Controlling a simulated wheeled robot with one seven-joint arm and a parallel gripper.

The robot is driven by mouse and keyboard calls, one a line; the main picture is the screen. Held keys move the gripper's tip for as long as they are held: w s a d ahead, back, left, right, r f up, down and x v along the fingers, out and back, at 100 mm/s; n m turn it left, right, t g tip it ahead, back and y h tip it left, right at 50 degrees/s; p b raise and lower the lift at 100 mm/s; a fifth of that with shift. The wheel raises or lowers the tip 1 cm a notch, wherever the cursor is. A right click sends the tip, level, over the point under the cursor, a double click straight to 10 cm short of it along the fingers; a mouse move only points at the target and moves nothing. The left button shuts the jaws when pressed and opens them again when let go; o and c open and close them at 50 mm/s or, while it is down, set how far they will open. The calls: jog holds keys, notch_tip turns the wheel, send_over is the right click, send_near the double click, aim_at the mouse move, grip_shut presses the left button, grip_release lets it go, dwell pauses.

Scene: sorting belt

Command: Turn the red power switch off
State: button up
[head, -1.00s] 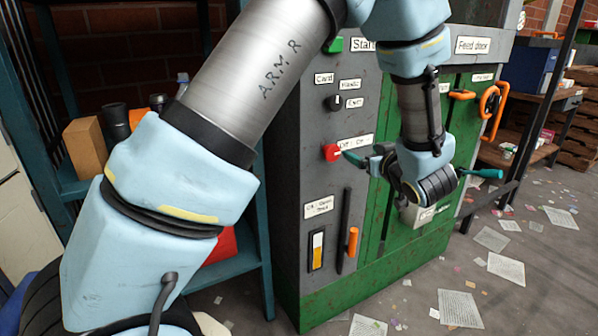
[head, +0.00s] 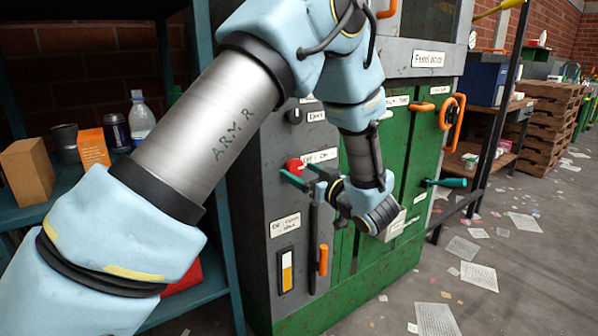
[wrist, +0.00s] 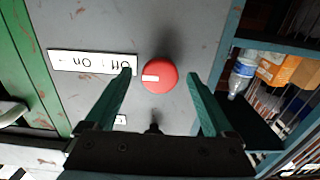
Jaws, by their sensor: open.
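The red power switch (head: 294,165) is a round red knob on the grey panel of the machine, with a white "Off : On" label (head: 320,156) beside it. In the wrist view the red knob (wrist: 159,76) shows a short white mark pointing toward the label (wrist: 92,63). My gripper (head: 302,174) is open, its two teal fingers in front of the panel by the knob. In the wrist view my gripper's fingertips (wrist: 160,72) stand on either side of the knob, with gaps on both sides. Whether they reach the knob's depth I cannot tell.
A black slider (head: 312,250) and an orange handle (head: 323,260) sit below on the panel. Green doors (head: 400,150) with an orange handle (head: 453,112) are to the right. A shelf (head: 195,292) with a bottle (head: 141,118) and boxes stands at left.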

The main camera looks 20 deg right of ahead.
jog(key=shift+w+a, duration=0.1)
jog(key=shift+w, duration=0.45)
jog(key=c, duration=1.3)
